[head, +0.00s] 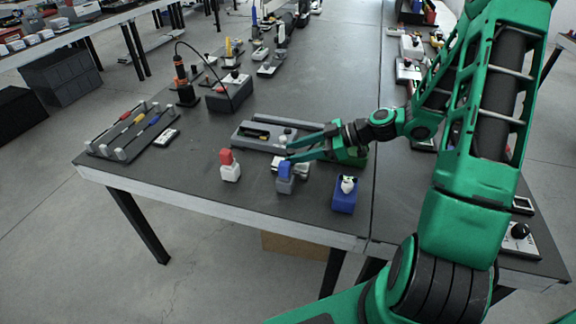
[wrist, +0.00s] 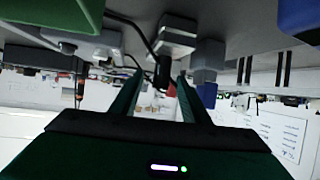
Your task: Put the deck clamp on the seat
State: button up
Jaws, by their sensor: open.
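My gripper (head: 289,151) reaches in from the right just above the table, its two green fingers apart and pointing left. In the wrist view, which is upside down, the fingers (wrist: 158,88) are spread with nothing seen held between them. A grey block with a blue top (head: 285,171) stands just in front of the fingertips; it also shows in the wrist view (wrist: 207,62). A white block with a red top (head: 230,172) stands further left. A blue box (head: 344,199) with a white knob-like piece (head: 348,184) is at the front right. I cannot tell which is the deck clamp or the seat.
A grey tray (head: 247,137) lies behind the fingers. A rack with coloured-handled tools (head: 127,130) is at the left, and a dark box with a cable (head: 229,94) at the back. The table's front edge (head: 230,217) is close; the front left surface is clear.

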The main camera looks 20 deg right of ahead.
jog(key=shift+x, duration=0.95)
grip_shut()
jog(key=shift+r, duration=0.15)
